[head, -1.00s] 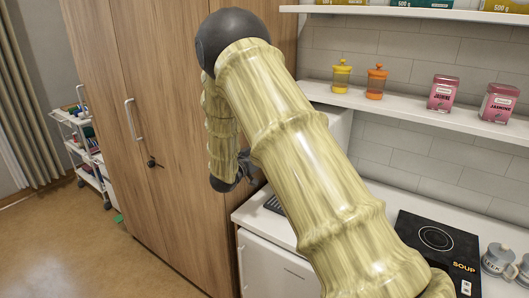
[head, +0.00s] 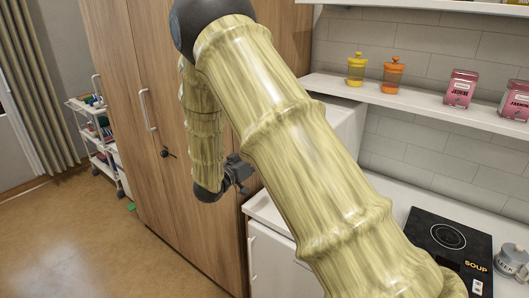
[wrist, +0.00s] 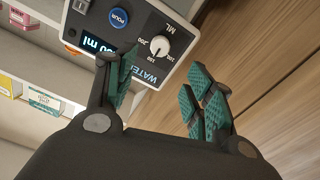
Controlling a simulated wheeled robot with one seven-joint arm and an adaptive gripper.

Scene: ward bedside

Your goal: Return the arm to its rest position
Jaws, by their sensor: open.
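My arm (head: 290,140) runs from the lower right up to a dark joint and then bends down in the head view. My gripper (head: 243,172) hangs at its end, in front of the wooden cabinet and near the left end of the white counter. In the wrist view my gripper (wrist: 160,95) shows its green-padded fingers apart, with nothing between them. Beyond the fingers is a water dispenser panel (wrist: 135,42) with a white dial and a blue button. Part of the counter is hidden behind my arm.
The wooden cabinet (head: 120,70) stands at the left. A shelf (head: 420,106) holds yellow and orange jars (head: 392,76) and pink tins (head: 460,90). A black soup hob (head: 448,240) sits on the counter.

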